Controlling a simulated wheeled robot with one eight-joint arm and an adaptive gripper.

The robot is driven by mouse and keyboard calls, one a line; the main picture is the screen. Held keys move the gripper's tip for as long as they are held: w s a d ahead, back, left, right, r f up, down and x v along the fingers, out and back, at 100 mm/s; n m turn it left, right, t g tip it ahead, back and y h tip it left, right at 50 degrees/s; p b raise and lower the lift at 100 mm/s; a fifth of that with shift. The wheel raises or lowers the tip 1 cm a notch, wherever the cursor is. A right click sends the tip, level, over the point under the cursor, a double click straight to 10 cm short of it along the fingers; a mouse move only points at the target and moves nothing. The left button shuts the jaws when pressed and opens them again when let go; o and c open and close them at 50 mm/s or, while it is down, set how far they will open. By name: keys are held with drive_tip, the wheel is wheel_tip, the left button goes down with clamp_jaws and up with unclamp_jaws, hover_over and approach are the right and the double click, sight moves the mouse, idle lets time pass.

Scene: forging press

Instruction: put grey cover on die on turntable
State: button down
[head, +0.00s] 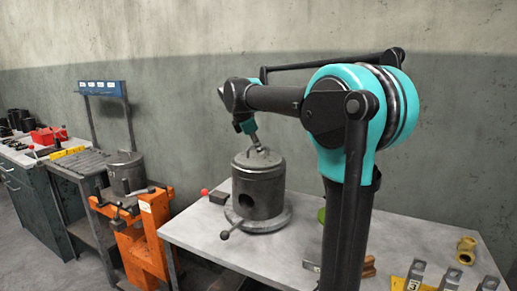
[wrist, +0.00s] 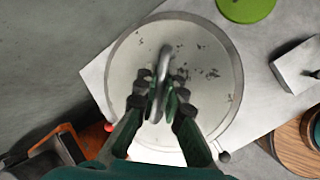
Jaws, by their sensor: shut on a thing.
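The grey cover (head: 257,163) is a round lid at the top of the grey cylindrical die (head: 262,197). I see no clear gap between them, but cannot tell if it is fully seated. The die has a dark round opening and stands on the round turntable (head: 270,223) on the table. My gripper (head: 259,149) is above the cover, pointing down. In the wrist view, my gripper (wrist: 160,98) is shut on the upright loop handle of the cover (wrist: 207,70). The cover's scuffed disc fills the middle there and hides the die.
The grey table (head: 200,238) has free room left of the turntable. A green disc (wrist: 245,8) lies near the die. Yellow fittings (head: 466,250) and brackets (head: 416,275) lie at the right front. An orange stand (head: 155,212) bears another grey pot (head: 126,178) at the left.

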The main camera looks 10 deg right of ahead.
drive_tip(key=shift+f, duration=0.1)
drive_tip(key=c, duration=1.6)
unclamp_jaws()
drive_tip(key=v, duration=1.2)
drive_tip(key=shift+s+a, duration=0.1)
drive_tip(key=shift+s, duration=0.05)
